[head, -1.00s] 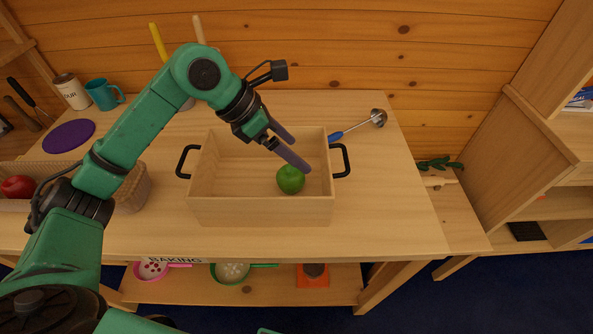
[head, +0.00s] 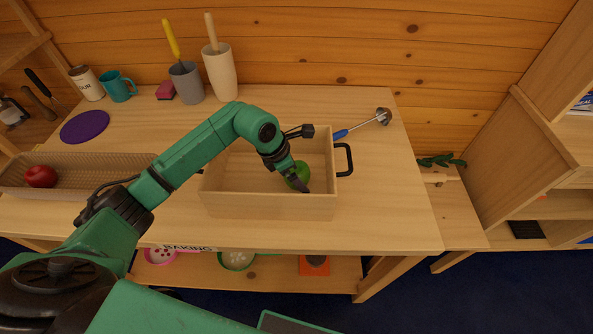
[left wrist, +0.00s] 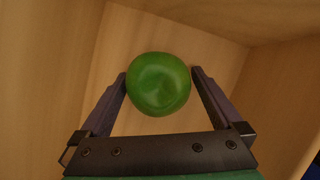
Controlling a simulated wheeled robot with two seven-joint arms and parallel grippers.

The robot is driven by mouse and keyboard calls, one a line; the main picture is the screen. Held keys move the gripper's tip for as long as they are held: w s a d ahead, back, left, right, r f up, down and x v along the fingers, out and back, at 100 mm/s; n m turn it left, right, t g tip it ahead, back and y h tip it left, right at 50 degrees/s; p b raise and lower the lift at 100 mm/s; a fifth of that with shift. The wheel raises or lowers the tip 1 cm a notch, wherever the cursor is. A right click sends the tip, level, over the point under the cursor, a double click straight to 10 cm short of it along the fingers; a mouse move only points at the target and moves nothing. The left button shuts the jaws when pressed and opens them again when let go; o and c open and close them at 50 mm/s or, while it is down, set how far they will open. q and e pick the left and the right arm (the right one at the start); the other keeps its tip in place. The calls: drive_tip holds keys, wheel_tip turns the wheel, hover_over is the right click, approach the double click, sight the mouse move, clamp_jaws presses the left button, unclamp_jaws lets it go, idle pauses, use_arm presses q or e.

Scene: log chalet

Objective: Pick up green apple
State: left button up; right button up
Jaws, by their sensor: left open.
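The green apple (head: 298,176) sits inside the wooden box (head: 265,205), toward its right side. In the head view my left gripper reaches down into the box and partly covers the apple. In the left wrist view the apple (left wrist: 159,84) lies between the two fingertips of my left gripper (left wrist: 160,82). The fingers are open, one on each side; the left finger is very close to the apple and a small gap shows at the right. Whether either finger touches it I cannot tell. My right gripper is not in view.
The box has a black handle (head: 344,160) at its right. A basket (head: 75,163) with a red apple (head: 41,176) stands at the left. Two utensil holders (head: 186,82) stand at the back. The tabletop right of the box is clear.

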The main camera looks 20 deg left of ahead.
use_arm(q)
drive_tip(key=c, duration=1.3)
drive_tip(key=shift+r, duration=0.1)
